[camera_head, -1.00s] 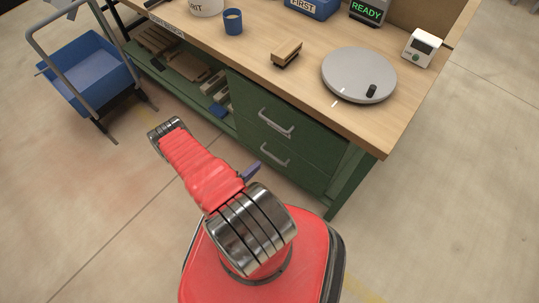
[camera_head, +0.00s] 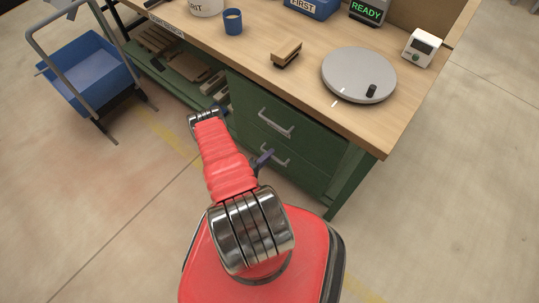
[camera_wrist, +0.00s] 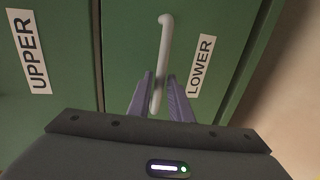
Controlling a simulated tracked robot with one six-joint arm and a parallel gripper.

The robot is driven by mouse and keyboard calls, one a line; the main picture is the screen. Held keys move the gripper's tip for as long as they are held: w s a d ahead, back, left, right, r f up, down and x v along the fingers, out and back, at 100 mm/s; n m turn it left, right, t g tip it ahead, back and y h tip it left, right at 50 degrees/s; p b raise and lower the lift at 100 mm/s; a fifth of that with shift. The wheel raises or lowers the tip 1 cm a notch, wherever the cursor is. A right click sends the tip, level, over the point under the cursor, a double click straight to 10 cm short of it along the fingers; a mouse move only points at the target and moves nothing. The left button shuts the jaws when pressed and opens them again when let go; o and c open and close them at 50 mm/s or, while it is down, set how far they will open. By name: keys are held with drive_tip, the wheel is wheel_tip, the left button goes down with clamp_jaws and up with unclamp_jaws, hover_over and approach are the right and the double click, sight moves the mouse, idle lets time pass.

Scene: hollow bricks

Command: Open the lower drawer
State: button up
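The lower drawer (camera_wrist: 135,45) is a green front with a white "LOWER" label in the wrist view. It also shows under the upper drawer in the head view (camera_head: 304,172), and it looks closed. Its pale bar handle (camera_wrist: 163,45) passes between the two purple fingers of my gripper (camera_wrist: 160,78). The fingers stand apart, with a gap on each side of the bar. In the head view my gripper (camera_head: 264,158) is at the lower handle (camera_head: 280,158), mostly hidden behind my arm.
The upper drawer (camera_head: 300,135) looks closed. The workbench top (camera_head: 240,55) overhangs the drawers and carries a grey turntable (camera_head: 358,75) and a wooden block (camera_head: 287,54). A blue cart (camera_head: 90,85) stands at left. Floor to the right is clear.

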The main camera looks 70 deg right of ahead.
drive_tip(key=shift+s+d, duration=0.15)
drive_tip(key=shift+d, duration=0.15)
clamp_jaws()
drive_tip(key=shift+f, duration=0.1)
idle(0.4)
